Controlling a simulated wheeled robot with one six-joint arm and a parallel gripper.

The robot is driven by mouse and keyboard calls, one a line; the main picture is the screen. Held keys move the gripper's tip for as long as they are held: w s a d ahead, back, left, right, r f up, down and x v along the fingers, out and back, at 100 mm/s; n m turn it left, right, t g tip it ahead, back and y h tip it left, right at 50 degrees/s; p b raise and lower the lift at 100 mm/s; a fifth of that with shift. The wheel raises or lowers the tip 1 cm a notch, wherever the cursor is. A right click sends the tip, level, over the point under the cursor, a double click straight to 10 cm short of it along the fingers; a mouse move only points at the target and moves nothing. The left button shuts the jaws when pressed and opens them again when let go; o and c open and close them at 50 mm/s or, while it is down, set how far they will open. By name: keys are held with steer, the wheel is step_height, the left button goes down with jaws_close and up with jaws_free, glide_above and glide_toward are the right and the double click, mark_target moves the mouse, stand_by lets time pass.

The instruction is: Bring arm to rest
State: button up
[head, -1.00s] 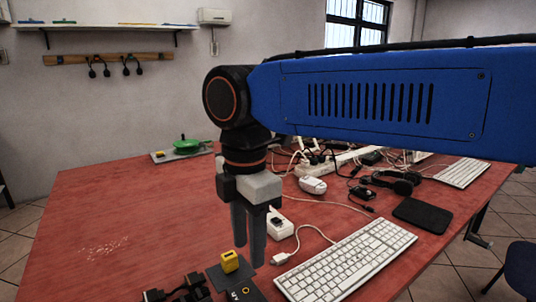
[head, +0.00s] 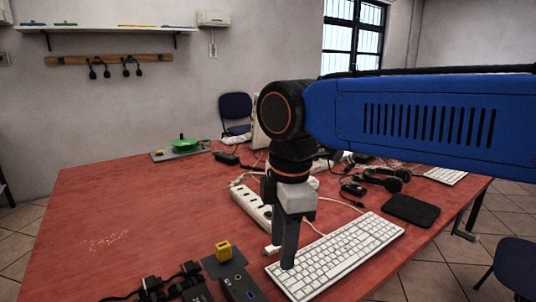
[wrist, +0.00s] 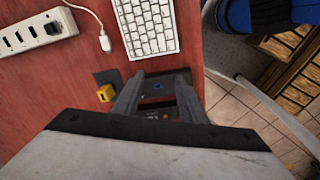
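My gripper (head: 289,264) points down over the red table, by the left end of the white keyboard (head: 345,254). In the wrist view my gripper (wrist: 160,76) has its two fingers apart with nothing between them. A dark box with a blue mark (wrist: 157,87) shows below, seen between the fingers. My blue arm reaches in from the right side of the head view and hides part of the table's back. In the head view one finger largely covers the other.
A yellow block (head: 223,251) stands on a dark plate near the front, beside dark devices (head: 237,283). A white power strip (head: 250,206) lies behind my gripper among cables. A headset (head: 386,179) and black pad (head: 411,210) lie right. The table's left (head: 130,215) is mostly clear.

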steer(key=d+f+m, duration=0.2)
steer(key=d+m, duration=0.1)
steer(key=d, duration=0.2)
steer(key=d+f+m+t, duration=0.1)
steer(key=d+f+m, duration=0.1)
steer(key=d+m, duration=0.2)
steer(key=d+f+m+t, duration=0.1)
steer(key=d+f+m, duration=0.1)
steer(key=d, duration=0.4)
steer(key=shift+d+f+m, duration=0.15)
steer(key=shift+d+m, duration=0.1)
steer(key=shift+m, duration=0.45)
steer(key=s+d+f+m+t, duration=0.2)
steer(key=s+d+f+m, duration=0.3)
steer(key=d+f+m, duration=0.3)
steer(key=shift+d+m+h, duration=0.3)
steer(key=shift+d+m, duration=0.9)
steer(key=shift+d, duration=0.2)
steer(key=shift+f, duration=0.1)
